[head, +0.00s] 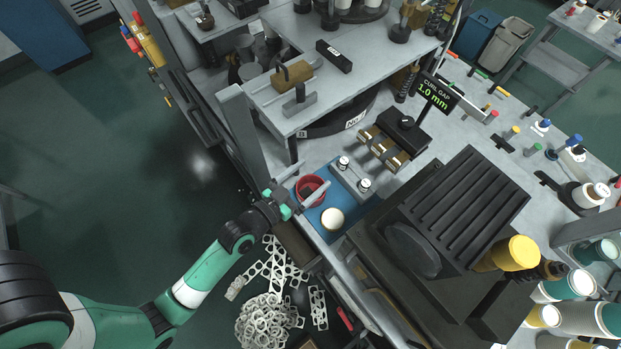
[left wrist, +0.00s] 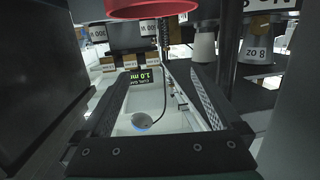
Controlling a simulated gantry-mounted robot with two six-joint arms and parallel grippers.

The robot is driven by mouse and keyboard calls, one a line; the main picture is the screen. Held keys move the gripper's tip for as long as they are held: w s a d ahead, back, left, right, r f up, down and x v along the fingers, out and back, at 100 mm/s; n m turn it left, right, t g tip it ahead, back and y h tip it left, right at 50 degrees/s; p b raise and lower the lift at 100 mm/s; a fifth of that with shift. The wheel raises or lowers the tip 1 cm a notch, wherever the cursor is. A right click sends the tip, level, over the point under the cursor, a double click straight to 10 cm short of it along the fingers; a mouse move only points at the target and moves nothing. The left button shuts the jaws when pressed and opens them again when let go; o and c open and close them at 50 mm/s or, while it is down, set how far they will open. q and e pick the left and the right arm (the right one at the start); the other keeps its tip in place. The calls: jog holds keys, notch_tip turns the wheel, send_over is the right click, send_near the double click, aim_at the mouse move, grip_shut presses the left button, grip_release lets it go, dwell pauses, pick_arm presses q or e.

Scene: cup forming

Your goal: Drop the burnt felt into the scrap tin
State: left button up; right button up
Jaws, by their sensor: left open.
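A round red tin (head: 301,184) stands on the blue mat (head: 347,208) near the bench edge; its inside looks dark, and I cannot tell what lies in it. I cannot pick out the burnt felt in either view. My left gripper (head: 306,199) is beside the tin, with a pale bar-like part seeming to cross its front rim from above. In the left wrist view the jaws (left wrist: 155,88) are spread wide with nothing held between them. A red rounded body (left wrist: 150,9), likely the tin, shows at the top edge there. My right gripper is not seen.
A cream round piece (head: 332,218) sits on the mat beside the tin. A small fixture with two white-topped posts (head: 350,176) stands behind. A large black ribbed machine (head: 457,215) blocks the right. White punched strips (head: 268,318) lie heaped below the bench edge.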

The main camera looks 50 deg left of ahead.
pick_arm(q)
jog(key=b+v, duration=0.3)
jog(key=v, duration=0.8)
jog(key=shift+s, duration=0.25)
jog(key=shift+d, duration=0.1)
